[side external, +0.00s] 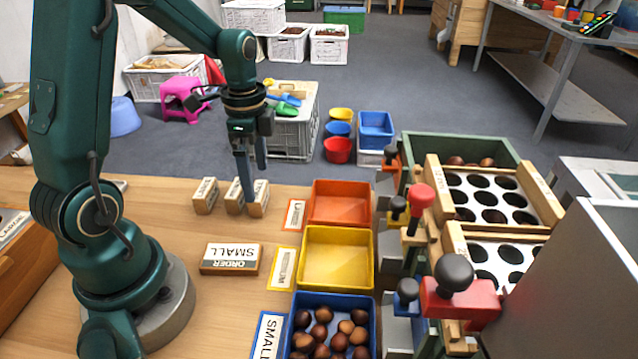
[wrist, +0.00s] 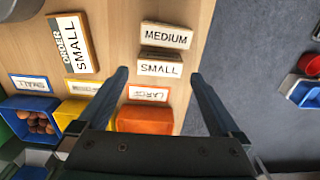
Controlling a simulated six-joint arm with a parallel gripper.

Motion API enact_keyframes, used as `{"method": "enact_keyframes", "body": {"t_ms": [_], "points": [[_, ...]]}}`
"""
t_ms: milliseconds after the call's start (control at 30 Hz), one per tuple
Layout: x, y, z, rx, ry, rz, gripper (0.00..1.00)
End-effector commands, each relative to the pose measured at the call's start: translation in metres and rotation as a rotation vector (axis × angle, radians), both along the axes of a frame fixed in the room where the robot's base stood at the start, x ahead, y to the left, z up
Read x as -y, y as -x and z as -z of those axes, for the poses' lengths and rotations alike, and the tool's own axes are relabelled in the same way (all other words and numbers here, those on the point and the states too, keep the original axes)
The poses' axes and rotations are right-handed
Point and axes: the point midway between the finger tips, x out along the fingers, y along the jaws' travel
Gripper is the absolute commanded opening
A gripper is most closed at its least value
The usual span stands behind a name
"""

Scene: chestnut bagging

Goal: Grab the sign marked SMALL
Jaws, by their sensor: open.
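The sign marked SMALL (wrist: 160,68) is a pale wooden block on the table, with black letters, in the wrist view. It appears between and just beyond the fingertips of my gripper (wrist: 159,75). Another block marked MEDIUM (wrist: 166,36) lies just above it in that view. In the side view, my gripper (side external: 252,190) points down over the right-hand blocks of a row and hides part of them. Its fingers are apart, with nothing held. A block (side external: 206,196) stands at the row's left end; its lettering is too small to read.
An order board reading SMALL (side external: 231,259) lies nearer the camera. To the right are an orange bin (side external: 341,190), a yellow bin (side external: 337,230) and a blue bin (side external: 333,297) holding chestnuts, each with a label card. Bare table surrounds the blocks' near side.

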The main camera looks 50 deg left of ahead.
Motion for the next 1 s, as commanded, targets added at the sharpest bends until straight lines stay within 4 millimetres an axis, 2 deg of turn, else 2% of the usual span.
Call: {"method": "enact_keyframes", "body": {"t_ms": [300,667,700,867,1000], "points": [[0.001,0.001,0.038,-0.004,0.001,-0.001,1.0],[0.0,0.0,0.045,0.001,-0.001,-0.001,1.0],[0.0,0.0,0.045,0.001,-0.001,-0.001,0.92],[0.0,0.0,0.045,0.001,-0.001,-0.001,0.31],[0.0,0.0,0.045,0.001,-0.001,-0.001,0.28]]}}
